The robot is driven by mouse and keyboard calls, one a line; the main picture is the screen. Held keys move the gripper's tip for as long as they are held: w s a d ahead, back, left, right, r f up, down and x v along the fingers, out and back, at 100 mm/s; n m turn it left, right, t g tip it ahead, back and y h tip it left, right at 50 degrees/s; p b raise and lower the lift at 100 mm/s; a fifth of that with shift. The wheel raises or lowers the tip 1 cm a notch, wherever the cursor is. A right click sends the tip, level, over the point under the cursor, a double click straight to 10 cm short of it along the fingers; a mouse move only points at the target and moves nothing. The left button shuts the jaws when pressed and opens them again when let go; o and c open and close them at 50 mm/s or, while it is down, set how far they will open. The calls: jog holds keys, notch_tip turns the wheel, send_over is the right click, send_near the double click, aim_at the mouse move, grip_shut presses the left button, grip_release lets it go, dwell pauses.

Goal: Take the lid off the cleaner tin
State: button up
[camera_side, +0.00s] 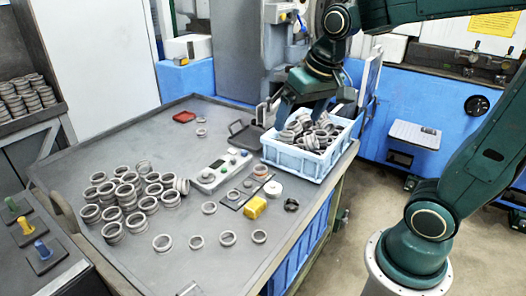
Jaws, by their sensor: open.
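A small round white thing (273,189), which looks like the cleaner tin, stands on the grey table in front of the blue crate. Its top looks pale and flat, but it is too small to tell the lid from the body. My gripper (275,109) is open above the back left corner of the crate, beyond the tin and apart from it. I see nothing between the fingers.
The blue crate (291,160) holds a heap of metal rings. A yellow block (255,207), a dark round object (291,205) and a grey control box (220,172) are near the tin. Many loose rings (130,195) lie left.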

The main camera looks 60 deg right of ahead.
jog(key=w+d+f+m+g, duration=0.1)
jog(key=w+d+f+m, duration=0.2)
jog(key=w, duration=0.4)
jog(key=m+g, duration=0.3)
jog(key=m, duration=0.3)
send_over(273, 183)
notch_tip(273, 183, down, 22)
jog(key=shift+y, duration=0.3)
jog(key=shift+s+f, duration=0.1)
jog(key=shift+f, duration=4.2)
jog(key=shift+f, duration=0.1)
jog(key=shift+f, duration=2.5)
jog(key=c, duration=1.1)
